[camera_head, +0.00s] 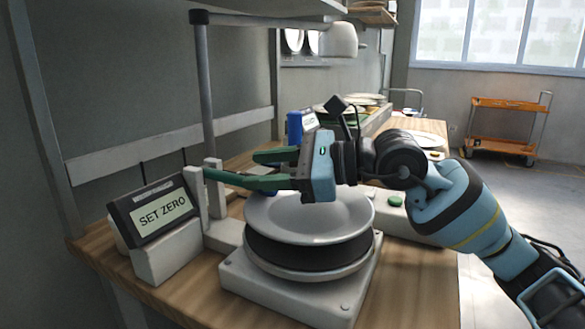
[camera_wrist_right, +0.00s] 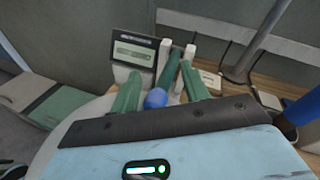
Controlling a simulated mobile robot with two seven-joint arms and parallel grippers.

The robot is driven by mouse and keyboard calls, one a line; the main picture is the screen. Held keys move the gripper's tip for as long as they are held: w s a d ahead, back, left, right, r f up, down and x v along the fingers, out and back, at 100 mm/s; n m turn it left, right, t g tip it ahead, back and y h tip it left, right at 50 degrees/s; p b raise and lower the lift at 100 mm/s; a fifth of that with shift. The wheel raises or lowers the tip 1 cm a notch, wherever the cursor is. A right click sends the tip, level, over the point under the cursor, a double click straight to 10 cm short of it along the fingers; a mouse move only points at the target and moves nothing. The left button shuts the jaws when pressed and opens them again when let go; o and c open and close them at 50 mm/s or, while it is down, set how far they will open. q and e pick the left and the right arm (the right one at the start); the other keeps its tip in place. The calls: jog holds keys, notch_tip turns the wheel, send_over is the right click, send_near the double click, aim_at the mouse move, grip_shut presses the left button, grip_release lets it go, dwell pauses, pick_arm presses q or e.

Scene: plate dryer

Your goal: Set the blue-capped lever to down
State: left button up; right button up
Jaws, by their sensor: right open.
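The blue-capped lever shows in the right wrist view, its round blue cap (camera_wrist_right: 155,98) close to my palm and its dark shaft running away toward white uprights. My right gripper (camera_wrist_right: 160,70) is open, with its green fingers on either side of the lever. I cannot tell whether they touch it. In the head view my right gripper (camera_head: 230,165) reaches left above the plate stack, its fingers pointing at the white uprights (camera_head: 195,192). There the gripper largely hides the lever. My left gripper is not in view.
A SET ZERO display (camera_head: 161,214) stands left of the uprights. A white plate (camera_head: 310,217) tops the round dark stack on a white base (camera_head: 300,292) below my gripper. A grey post (camera_head: 207,90) rises behind. A blue object (camera_head: 295,128) stands beyond my gripper.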

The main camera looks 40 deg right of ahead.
jog(key=shift+v, duration=0.9)
jog(key=shift+b+v, duration=0.65)
jog(key=shift+v, duration=0.7)
jog(key=shift+s+d+r, duration=0.1)
jog(key=shift+s+d, duration=0.25)
jog(key=shift+s, duration=0.3)
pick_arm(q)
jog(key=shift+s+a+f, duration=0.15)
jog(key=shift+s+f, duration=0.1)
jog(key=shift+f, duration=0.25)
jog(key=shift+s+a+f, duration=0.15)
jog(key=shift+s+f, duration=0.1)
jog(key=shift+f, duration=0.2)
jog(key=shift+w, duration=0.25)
